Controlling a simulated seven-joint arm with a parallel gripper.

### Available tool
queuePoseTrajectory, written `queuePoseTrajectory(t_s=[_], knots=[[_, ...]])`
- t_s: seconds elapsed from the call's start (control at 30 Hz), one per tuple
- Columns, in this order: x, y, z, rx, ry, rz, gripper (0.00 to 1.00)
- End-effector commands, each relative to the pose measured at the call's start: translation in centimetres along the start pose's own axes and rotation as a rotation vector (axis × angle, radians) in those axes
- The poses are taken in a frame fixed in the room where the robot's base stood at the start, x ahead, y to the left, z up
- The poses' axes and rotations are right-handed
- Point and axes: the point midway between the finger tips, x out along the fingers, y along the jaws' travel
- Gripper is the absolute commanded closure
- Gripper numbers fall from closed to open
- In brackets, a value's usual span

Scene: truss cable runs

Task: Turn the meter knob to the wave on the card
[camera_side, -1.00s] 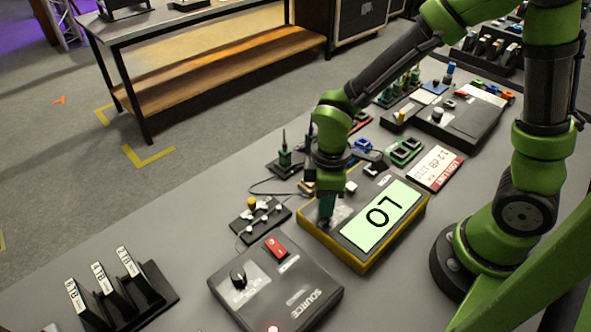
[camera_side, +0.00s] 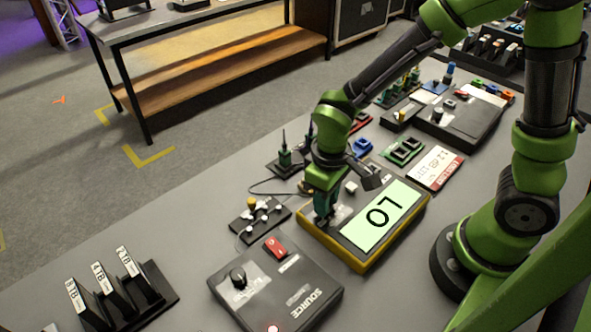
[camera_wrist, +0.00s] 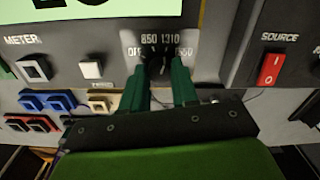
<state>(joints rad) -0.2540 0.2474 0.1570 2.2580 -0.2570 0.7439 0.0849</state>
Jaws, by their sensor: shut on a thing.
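The meter (camera_side: 365,257) is a yellow-edged box with a pale green display (camera_side: 382,216) reading LO. Its dark knob (camera_wrist: 158,68) sits in the wrist view among the marks OFF, 850, 1310 and 1550. My gripper (camera_wrist: 158,62) points down at the meter and is shut on the knob, a finger on either side. The fingers partly cover the OFF and 1550 marks, and I cannot tell which mark the knob points to. The card (camera_side: 437,167), white with a red band, lies behind the meter; its writing is too small to read surely.
The SOURCE box (camera_side: 276,286), with a red rocker switch (camera_side: 275,247) and its own black knob (camera_side: 238,278), stands close in front of the meter. A small board with pegs (camera_side: 259,219) is at the left. A rack of labelled cards (camera_side: 115,287) stands at front left.

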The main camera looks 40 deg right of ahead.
Motion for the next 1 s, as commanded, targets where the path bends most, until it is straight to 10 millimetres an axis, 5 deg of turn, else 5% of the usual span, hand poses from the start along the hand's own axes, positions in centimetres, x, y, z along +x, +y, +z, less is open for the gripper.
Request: queuePoseTrajectory(t_s=[0.4, 0.43, 0.57, 1.0], knots=[[-0.1, 0.0, 0.0, 0.007, 0.001, 0.0, 1.0], [-0.1, 0.0, 0.0, 0.007, 0.001, 0.0, 0.68], [-0.1, 0.0, 0.0, 0.006, 0.001, 0.0, 0.48], [-1.1, 0.0, -0.1, 0.007, 0.004, 0.0, 0.46]])
